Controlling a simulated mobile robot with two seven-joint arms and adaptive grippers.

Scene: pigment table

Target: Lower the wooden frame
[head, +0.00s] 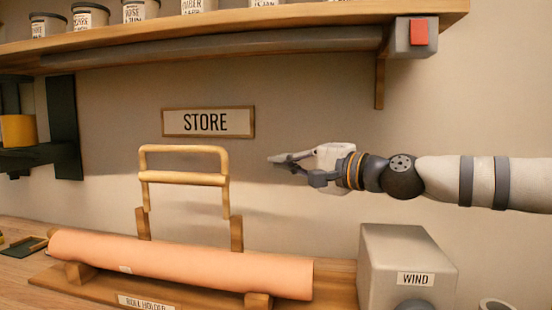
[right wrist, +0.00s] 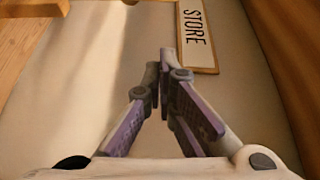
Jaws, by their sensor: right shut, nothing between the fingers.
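The wooden frame (head: 184,178) stands raised behind a pink roll (head: 180,264) in the head view. It is a light-wood hoop with a crossbar, set between two wooden posts. My right gripper (head: 272,160) is to the right of the frame's top, apart from it, with its fingers pointing left. Its fingers are shut and empty. In the right wrist view the fingertips (right wrist: 158,62) are close together in front of the wall. A piece of wood shows at that view's top left corner. My left gripper is not seen.
A STORE sign (head: 208,122) is on the wall above the frame. A shelf (head: 280,27) with several pots runs along the top. The roll lies on a wooden holder (head: 85,291). A grey WIND box (head: 407,265) stands at the lower right. A dark rack (head: 66,125) is at left.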

